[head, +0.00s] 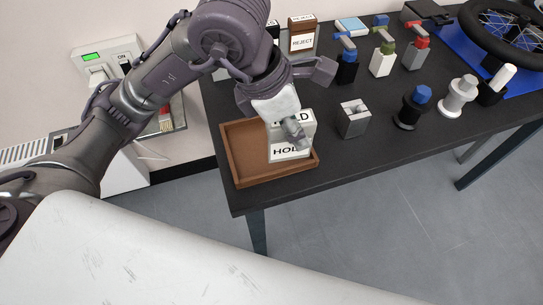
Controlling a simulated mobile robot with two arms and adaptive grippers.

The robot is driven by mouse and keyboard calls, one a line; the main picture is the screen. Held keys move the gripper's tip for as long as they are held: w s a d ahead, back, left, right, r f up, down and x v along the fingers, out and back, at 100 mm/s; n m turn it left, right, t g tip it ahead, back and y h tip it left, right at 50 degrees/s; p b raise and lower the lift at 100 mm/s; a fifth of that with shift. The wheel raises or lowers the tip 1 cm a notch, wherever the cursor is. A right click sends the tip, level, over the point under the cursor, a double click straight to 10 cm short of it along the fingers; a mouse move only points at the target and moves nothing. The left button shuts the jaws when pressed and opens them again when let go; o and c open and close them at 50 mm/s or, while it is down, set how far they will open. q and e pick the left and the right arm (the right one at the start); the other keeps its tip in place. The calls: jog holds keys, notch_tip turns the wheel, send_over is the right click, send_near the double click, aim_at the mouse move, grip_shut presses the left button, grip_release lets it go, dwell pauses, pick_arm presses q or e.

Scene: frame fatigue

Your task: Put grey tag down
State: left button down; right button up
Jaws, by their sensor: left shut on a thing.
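My left gripper (296,132) reaches in from the upper left and is shut on the grey tag (292,154), a pale grey and white block lettered HOLD on its front and top. The tag is upright at the right part of a brown wooden tray (238,153). I cannot tell whether its base touches the tray floor. The gripper hides part of the tag's lettering. My right gripper is out of view.
A brown REJECT tag (302,38) stands at the back of the black table (330,175). A grey block (353,119) stands right of the tray. Several coloured-top items and a wheel (505,50) on a blue mat fill the right. The tray's left part is empty.

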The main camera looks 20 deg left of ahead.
pick_arm(q)
jog(key=shift+s+d+n, duration=0.1)
jog(key=shift+d+n, duration=0.2)
jog(key=shift+n, duration=0.1)
jog(key=shift+f, duration=0.1)
jog(key=shift+n, duration=0.3)
jog(key=w+a+f, duration=0.2)
jog(key=a+f, duration=0.1)
jog(key=w+a+f, duration=0.2)
jog(key=a+f, duration=0.1)
jog(key=f, duration=0.1)
jog(key=w+a+f, duration=0.2)
jog(key=a+f, duration=0.1)
jog(key=f, duration=0.1)
jog(key=shift+w+a, duration=0.2)
jog(key=shift+a, duration=0.15)
jog(key=shift+r, duration=0.1)
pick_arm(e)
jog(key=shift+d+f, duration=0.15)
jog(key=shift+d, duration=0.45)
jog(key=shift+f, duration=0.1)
pick_arm(q)
jog(key=shift+f, duration=0.25)
jog(key=c, duration=0.8)
grip_release()
jog(key=shift+r, duration=0.1)
